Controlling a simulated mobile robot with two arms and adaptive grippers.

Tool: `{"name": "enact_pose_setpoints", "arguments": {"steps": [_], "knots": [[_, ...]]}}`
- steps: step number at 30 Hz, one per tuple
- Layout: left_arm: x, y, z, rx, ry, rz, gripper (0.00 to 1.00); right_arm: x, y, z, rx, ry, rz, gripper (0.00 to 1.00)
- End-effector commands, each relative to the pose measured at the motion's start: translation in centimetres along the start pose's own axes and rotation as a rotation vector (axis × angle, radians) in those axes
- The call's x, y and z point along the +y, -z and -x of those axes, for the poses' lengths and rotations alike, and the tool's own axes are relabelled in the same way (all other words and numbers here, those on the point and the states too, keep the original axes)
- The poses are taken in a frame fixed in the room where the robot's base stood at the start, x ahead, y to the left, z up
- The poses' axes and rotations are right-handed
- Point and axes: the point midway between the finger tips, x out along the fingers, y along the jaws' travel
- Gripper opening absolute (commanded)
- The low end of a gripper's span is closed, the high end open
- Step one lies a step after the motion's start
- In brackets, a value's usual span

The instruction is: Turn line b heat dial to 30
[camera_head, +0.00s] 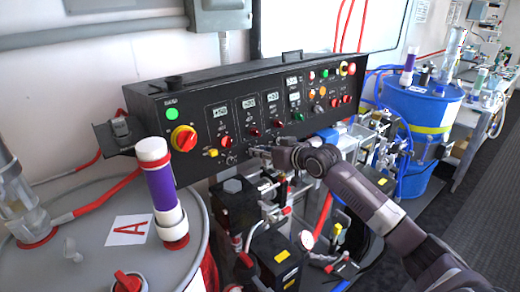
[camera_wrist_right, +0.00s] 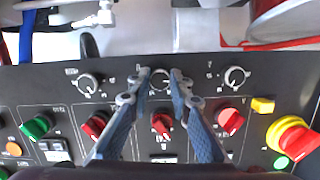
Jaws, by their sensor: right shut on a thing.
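The black control panel (camera_head: 200,115) runs along the wall. It fills much of the right wrist view (camera_wrist_right: 60,120), seen upside down. My right gripper (camera_head: 262,152) reaches the panel's lower edge from the right. In the right wrist view its two fingers (camera_wrist_right: 162,78) are shut on the middle dial (camera_wrist_right: 159,83) of the row of three small dials, one finger on each side. The fingers partly cover that dial, and its mark and scale cannot be read. The dials beside it (camera_wrist_right: 235,77) and (camera_wrist_right: 88,83) stand free. My left gripper is not in view.
Red knobs (camera_wrist_right: 162,123) sit close to the fingers. A red-and-yellow rotary switch (camera_head: 184,138) is at the panel's left end. A grey drum (camera_head: 85,190) with a purple-banded cylinder (camera_head: 163,190) stands front left. Pumps and hoses crowd below; a blue drum (camera_head: 420,105) is at right.

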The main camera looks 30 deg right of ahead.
Motion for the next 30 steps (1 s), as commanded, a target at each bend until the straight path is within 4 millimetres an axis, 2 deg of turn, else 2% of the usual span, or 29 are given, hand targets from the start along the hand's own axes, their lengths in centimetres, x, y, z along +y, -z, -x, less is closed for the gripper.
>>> {"name": "enact_pose_setpoints", "arguments": {"steps": [1,9,24,25,29,30], "knots": [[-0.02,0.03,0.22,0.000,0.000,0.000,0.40,-0.10,-0.54,-0.05,-0.014,-0.003,0.023,0.00],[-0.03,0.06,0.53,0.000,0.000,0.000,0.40,-0.09,-0.62,-0.08,-0.013,-0.017,0.099,0.00],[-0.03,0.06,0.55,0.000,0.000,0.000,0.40,-0.09,-0.73,-0.11,-0.014,-0.019,0.114,0.00],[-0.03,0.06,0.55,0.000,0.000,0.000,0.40,-0.08,-0.74,-0.11,-0.015,-0.019,0.113,0.22],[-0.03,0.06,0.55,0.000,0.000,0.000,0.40,-0.07,-0.55,-0.09,-0.011,-0.020,0.113,0.36],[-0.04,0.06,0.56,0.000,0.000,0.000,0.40,-0.06,-0.48,-0.07,-0.009,-0.020,0.113,0.36]]}}
